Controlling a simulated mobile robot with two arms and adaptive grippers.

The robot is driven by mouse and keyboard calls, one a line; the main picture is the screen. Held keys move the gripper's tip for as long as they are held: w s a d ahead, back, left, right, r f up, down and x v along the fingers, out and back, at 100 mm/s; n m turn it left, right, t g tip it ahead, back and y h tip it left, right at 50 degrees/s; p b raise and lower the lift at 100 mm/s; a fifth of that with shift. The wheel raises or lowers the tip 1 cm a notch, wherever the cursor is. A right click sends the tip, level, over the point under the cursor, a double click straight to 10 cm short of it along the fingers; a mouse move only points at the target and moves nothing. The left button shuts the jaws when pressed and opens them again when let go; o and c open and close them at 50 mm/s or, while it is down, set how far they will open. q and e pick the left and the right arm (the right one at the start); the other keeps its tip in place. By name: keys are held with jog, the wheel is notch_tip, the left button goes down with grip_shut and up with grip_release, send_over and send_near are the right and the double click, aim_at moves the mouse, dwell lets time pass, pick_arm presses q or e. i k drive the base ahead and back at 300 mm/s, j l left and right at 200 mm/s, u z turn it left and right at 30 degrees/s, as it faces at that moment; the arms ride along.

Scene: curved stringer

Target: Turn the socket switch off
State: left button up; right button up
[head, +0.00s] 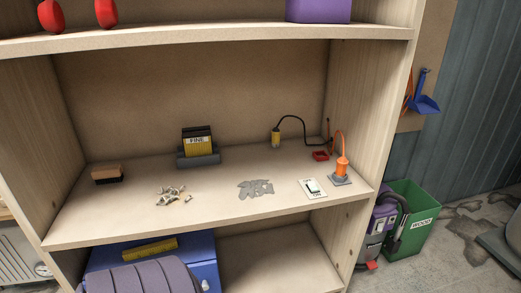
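The socket switch (313,188) is a small white plate lying on the middle shelf near its right front corner. Which way the rocker is tipped is too small to tell. An orange tool (342,164) with an orange cord stands on a grey base just right of and behind the switch. Neither of my grippers is in the head view, and nothing covers the switch.
The middle shelf (130,218) also holds a brush (107,174), a yellow-black FINE block (197,146), small loose pieces (172,194), grey scraps (256,188), a red tray (321,155) and a yellow corded thing (276,138). The upper shelf (215,41) overhangs. The shelf's front right is otherwise clear.

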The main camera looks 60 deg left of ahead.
aim_at(312, 185)
jog(key=u, duration=1.4)
